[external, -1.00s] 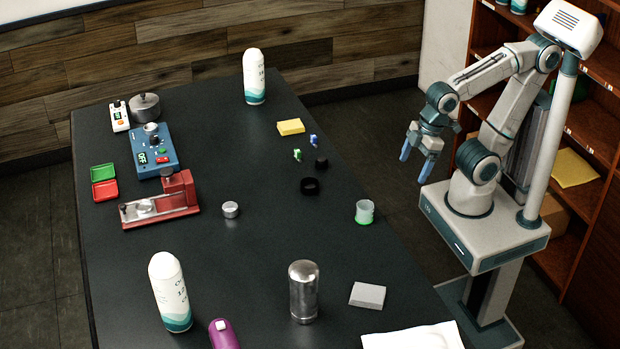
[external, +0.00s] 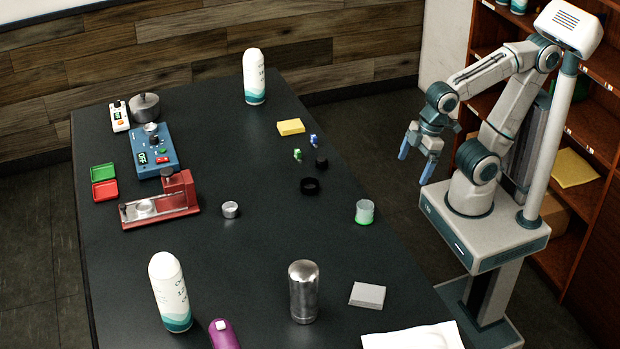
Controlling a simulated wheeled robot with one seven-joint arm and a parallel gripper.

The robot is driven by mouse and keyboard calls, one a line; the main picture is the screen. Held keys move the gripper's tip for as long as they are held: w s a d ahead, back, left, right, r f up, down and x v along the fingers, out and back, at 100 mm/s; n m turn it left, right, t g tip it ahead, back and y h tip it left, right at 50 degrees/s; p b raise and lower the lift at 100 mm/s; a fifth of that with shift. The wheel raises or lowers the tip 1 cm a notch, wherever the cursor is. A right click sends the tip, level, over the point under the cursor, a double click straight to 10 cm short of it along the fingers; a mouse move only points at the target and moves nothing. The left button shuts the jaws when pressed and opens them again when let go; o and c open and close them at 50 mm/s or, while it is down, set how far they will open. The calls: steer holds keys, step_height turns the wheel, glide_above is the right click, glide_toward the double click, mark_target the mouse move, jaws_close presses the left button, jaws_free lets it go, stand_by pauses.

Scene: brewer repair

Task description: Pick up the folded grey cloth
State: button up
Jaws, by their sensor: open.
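The folded grey cloth (external: 367,295) is a small light-grey block lying flat near the right edge of the dark table, toward the front. My gripper (external: 416,160) hangs off the table's right side, fingers pointing down, open and empty. It is well behind the cloth and apart from it. Nothing covers the cloth.
A steel cylinder (external: 303,291) stands just left of the cloth, and a white sheet (external: 412,338) lies in front of it. A green-based clear cup (external: 364,212) stands behind it, near the table's right edge. The table's middle is mostly clear.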

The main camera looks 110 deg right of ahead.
steer(key=w+a+r+n+b, duration=0.2)
steer(key=w+a+n, duration=0.15)
steer(key=w, duration=0.45)
steer(key=n+g+b, duration=0.3)
steer(key=n, duration=0.4)
glide_above(367, 291)
step_height(367, 291, down, 6)
steer(key=f, duration=0.1)
step_height(367, 291, down, 7)
steer(key=shift+d+f, duration=0.1)
steer(key=shift+d, duration=0.05)
steer(key=shift+f+p, duration=0.6)
steer(key=shift+f, duration=2)
steer(key=c, duration=0.9)
